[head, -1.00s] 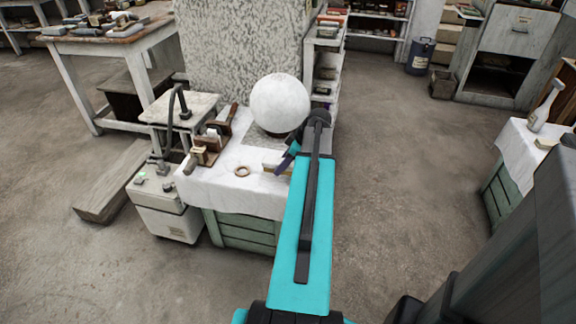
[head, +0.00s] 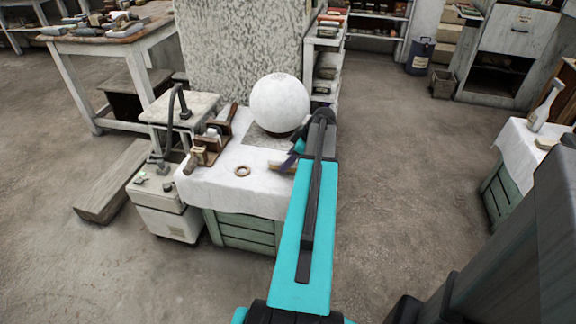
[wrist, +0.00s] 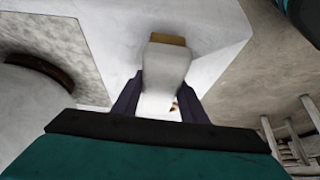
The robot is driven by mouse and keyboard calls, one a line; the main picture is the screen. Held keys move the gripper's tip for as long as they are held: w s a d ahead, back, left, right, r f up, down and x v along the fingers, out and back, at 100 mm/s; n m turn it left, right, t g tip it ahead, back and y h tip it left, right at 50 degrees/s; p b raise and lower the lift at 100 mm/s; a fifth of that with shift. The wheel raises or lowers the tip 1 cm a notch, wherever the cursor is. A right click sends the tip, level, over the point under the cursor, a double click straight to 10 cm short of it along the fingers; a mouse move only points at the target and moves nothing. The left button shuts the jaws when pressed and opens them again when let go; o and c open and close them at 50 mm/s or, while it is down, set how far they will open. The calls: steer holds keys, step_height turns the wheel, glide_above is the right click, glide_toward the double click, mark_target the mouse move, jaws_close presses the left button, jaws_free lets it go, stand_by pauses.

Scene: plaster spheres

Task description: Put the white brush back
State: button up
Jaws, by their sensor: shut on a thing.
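The white brush (wrist: 165,75) shows in the wrist view, its pale body between my gripper's two dark fingers and its tan end pointing up the picture. My gripper (wrist: 160,103) is shut on it. In the head view my gripper (head: 293,158) is over the right part of the cloth-covered table, just below and right of the white sphere (head: 279,103). The brush's tan end (head: 283,167) shows there left of the fingers; my arm hides the rest. I cannot tell whether the brush touches the cloth. A brown wooden stand (head: 211,151) is at the table's left.
A tan ring (head: 243,171) lies on the white cloth (head: 225,190), with bare cloth around it. The sphere rests on a grey slab close to my gripper. Another cloth-covered table with a spray bottle (head: 545,105) is at the right.

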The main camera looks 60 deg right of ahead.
steer(key=shift+f, duration=1)
steer(key=shift+f, duration=0.1)
steer(key=o, duration=1.1)
steer(key=v, duration=1.2)
